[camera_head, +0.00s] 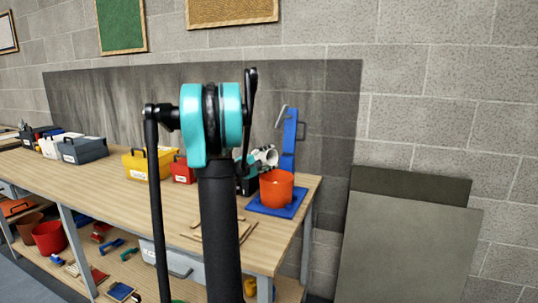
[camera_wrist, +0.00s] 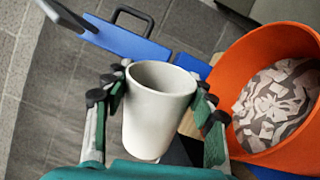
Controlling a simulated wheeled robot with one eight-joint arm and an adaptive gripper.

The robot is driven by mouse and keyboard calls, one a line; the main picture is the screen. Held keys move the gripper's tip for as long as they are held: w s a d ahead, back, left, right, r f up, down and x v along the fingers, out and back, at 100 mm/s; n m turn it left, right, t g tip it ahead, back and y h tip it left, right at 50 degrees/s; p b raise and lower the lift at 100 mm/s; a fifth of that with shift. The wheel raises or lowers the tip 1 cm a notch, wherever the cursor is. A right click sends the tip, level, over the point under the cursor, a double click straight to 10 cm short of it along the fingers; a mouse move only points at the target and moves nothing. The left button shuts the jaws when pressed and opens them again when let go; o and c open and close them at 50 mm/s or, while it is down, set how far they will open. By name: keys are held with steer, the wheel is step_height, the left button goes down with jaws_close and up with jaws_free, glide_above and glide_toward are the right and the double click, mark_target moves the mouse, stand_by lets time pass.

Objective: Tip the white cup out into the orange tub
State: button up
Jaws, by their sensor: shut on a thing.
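My gripper (camera_wrist: 152,112) is shut on the white cup (camera_wrist: 158,118), with its fingers on either side of the wall. In the head view the cup (camera_head: 264,157) is tilted, its mouth facing right, above the orange tub (camera_head: 277,190). In the wrist view the part of the cup's inside that shows looks bare; its bottom is hidden. The tub (camera_wrist: 222,72) is to the right of the cup, apart from it, and holds pale flat chips (camera_wrist: 280,100). The gripper in the head view is partly hidden behind my arm.
The tub stands on a blue board (camera_head: 257,207) at the bench's right end, with a blue upright stand (camera_head: 290,132) close behind. A red box (camera_head: 182,171) and a yellow toolbox (camera_head: 138,166) stand left. Thin wooden pieces (camera_head: 215,232) lie at the front edge.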

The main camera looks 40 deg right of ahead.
steer(key=m, duration=0.1)
steer(key=f+m, duration=0.1)
steer(key=m, duration=0.1)
steer(key=s+m, duration=0.1)
steer(key=shift+s+d+f+m+g, duration=0.1)
steer(key=shift+f+m+g, duration=0.2)
steer(key=shift+f+g, duration=0.1)
steer(key=shift+s+m, duration=0.2)
steer(key=shift+m, duration=0.5)
steer(key=shift+s+m, duration=0.2)
steer(key=shift+m, duration=0.5)
